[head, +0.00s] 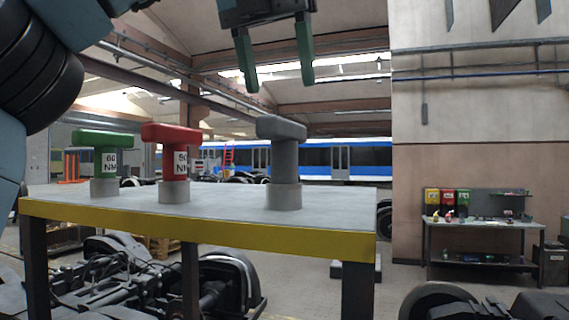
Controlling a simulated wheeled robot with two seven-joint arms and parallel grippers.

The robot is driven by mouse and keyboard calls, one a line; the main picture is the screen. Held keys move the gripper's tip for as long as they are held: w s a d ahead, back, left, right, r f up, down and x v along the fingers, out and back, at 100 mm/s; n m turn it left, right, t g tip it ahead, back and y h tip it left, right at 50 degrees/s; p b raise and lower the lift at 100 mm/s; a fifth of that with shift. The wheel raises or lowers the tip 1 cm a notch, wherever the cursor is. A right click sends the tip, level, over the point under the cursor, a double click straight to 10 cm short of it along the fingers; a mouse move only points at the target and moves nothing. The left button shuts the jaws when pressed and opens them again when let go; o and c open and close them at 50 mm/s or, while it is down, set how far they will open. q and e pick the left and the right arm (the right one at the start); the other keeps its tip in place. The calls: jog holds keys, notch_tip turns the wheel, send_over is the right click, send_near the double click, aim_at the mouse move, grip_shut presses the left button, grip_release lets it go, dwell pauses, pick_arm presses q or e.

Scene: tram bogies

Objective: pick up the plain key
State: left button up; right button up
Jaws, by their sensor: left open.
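The plain key (283,150) is a grey T-shaped key without a label. It stands upright in a round grey holder (284,195) at the right part of the table top. My left gripper (280,84) is above the plain key, fingers pointing down, open and empty, with a visible gap above the key's handle. A red key (172,135) marked 50 NM and a green key (104,140) marked 60 NM stand upright in similar holders to the left. My right gripper is not in view.
The grey table (235,210) has a yellow front edge (200,232). Its top is clear right of the plain key. Bogie parts (130,280) lie below. A workbench (485,222) with coloured bins stands at the right, and a blue and white tram (310,158) is behind.

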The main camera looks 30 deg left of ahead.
aim_at(286, 143)
pick_arm(q)
jog(key=x, duration=0.4)
jog(key=shift+w+f, duration=0.1)
jog(key=shift+f, duration=0.05)
jog(key=shift+x, duration=1)
jog(key=f, duration=0.1)
jog(key=w+f, duration=0.1)
jog(key=w+a+f, duration=0.1)
jog(key=shift+a+f, duration=0.1)
jog(key=shift+f, duration=0.25)
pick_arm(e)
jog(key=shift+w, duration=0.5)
pick_arm(q)
jog(key=shift+r, duration=0.1)
grip_shut()
